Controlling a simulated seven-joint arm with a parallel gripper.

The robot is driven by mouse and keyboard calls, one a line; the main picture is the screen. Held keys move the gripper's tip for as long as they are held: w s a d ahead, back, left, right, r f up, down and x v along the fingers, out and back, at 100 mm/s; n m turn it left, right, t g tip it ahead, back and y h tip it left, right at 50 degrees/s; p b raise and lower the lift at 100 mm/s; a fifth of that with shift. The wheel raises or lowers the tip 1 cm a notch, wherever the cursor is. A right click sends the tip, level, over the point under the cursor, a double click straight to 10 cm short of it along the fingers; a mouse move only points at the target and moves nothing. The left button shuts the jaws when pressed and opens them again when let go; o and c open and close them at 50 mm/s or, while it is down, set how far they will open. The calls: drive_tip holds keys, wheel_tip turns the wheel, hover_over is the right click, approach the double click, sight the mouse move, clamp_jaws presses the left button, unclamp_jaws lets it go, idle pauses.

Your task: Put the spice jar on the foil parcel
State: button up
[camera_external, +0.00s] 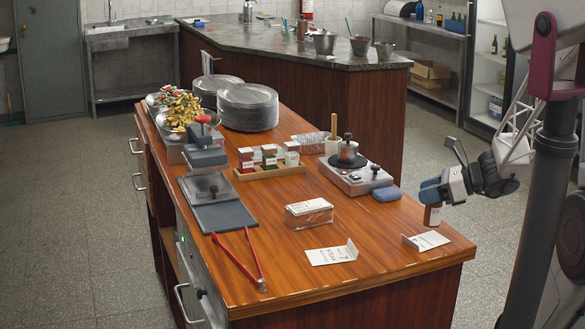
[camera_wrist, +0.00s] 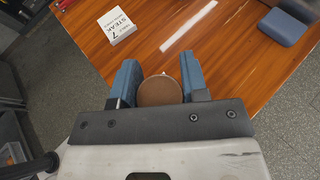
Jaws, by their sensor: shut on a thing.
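My gripper (camera_external: 434,198) is shut on the spice jar (camera_external: 432,216), a small brown jar with a pale label, held upright by the right edge of the wooden counter. In the wrist view the jar's round brown top (camera_wrist: 160,91) sits between the two blue fingers of my gripper (camera_wrist: 160,84). I cannot pick out the foil parcel for certain.
Two white cards (camera_external: 332,254) (camera_external: 426,240) stand near the front edge. Red tongs (camera_external: 240,262), a spice rack (camera_external: 270,172) and stacked plates (camera_external: 248,107) are further left. The front middle is partly clear.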

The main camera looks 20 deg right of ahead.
drive_tip(key=w+a+r+n+g, duration=0.1)
drive_tip(key=w+a+r, duration=0.1)
drive_tip(key=a, duration=0.7)
drive_tip(key=w+a+r+n+g+y, duration=0.1)
drive_tip(key=w+a+r, duration=0.2)
drive_tip(key=a, duration=0.6)
drive_tip(key=shift+w+a+r, duration=0.15)
drive_tip(key=shift+w+a, duration=0.15)
drive_tip(key=shift+w, duration=0.4)
drive_tip(key=w+a, duration=0.2)
drive_tip(key=w, duration=0.5)
drive_tip(key=w+a+f, duration=0.1)
drive_tip(key=w+a, duration=0.1)
drive_tip(key=w, duration=0.6)
drive_tip(key=shift+w+a+f+y, duration=0.15)
drive_tip(key=shift+a+f+y, duration=0.1)
drive_tip(key=shift+a+y, duration=0.1)
drive_tip(key=shift+f, duration=1.75)
drive_tip(key=shift+f, duration=0.15)
drive_tip(key=o, duration=1)
